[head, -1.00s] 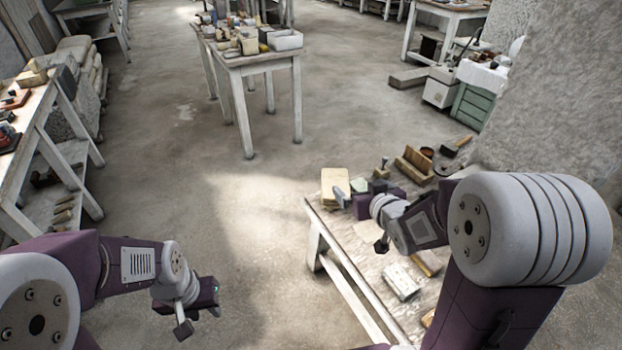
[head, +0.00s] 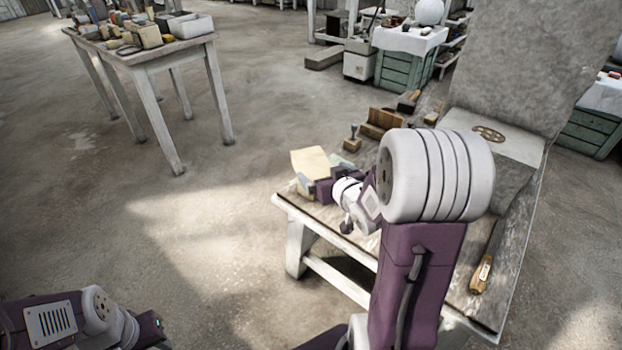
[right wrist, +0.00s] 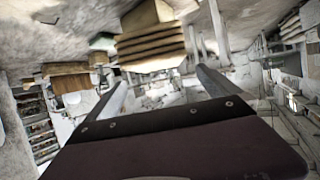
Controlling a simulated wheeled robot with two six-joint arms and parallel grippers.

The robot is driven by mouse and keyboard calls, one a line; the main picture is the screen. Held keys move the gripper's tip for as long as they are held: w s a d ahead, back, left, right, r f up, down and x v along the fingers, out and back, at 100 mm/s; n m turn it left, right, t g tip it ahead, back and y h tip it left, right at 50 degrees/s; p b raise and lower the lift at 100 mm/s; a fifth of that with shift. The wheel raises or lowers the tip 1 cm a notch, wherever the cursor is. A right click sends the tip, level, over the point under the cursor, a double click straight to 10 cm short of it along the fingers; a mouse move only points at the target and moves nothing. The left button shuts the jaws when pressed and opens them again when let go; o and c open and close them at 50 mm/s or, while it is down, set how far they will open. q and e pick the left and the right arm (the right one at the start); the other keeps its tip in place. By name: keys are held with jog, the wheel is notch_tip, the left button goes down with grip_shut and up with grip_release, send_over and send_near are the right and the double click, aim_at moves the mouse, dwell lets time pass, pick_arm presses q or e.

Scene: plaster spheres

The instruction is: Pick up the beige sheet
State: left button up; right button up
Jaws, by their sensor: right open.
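The beige sheet (head: 311,161) lies at the far left corner of the worktable, seemingly on top of a stack. My right gripper (head: 308,184) is open at the near side of that stack; the arm hides part of it. In the right wrist view a layered tan stack (right wrist: 152,48) stands just beyond and between the two fingertips (right wrist: 165,77). Nothing is held between the fingers, and I cannot tell whether they touch the stack. My left gripper (head: 152,330) is low at the bottom left, far from the table; its fingers are not clear.
The worktable (head: 290,208) also bears a wooden block (head: 382,122), a small stamp-like tool (head: 352,140) and a wooden-handled tool (head: 482,272). A big plaster slab (head: 530,65) rises at the back right. Floor (head: 190,230) left of the table is clear.

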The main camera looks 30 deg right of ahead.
aim_at(316, 166)
pick_arm(q)
jog(key=shift+w+a+f, duration=0.1)
jog(key=shift+w+f, duration=0.05)
jog(key=shift+f, duration=0.2)
pick_arm(e)
jog(key=shift+d+f, duration=0.1)
jog(key=shift+f, duration=0.2)
jog(key=w+p, duration=0.1)
jog(key=p, duration=0.2)
jog(key=shift+w, duration=0.3)
jog(key=shift+w+d+f, duration=0.15)
jog(key=shift+w+f, duration=0.4)
jog(key=shift+f, duration=0.1)
jog(key=shift+w+f+b, duration=0.1)
jog(key=shift+w+b, duration=0.25)
jog(key=shift+w, duration=0.15)
jog(key=b+x, duration=0.1)
jog(key=x, duration=0.1)
jog(key=b+x, duration=0.1)
jog(key=x, duration=0.2)
jog(key=shift+d, duration=0.25)
pick_arm(q)
jog(key=shift+r, duration=0.25)
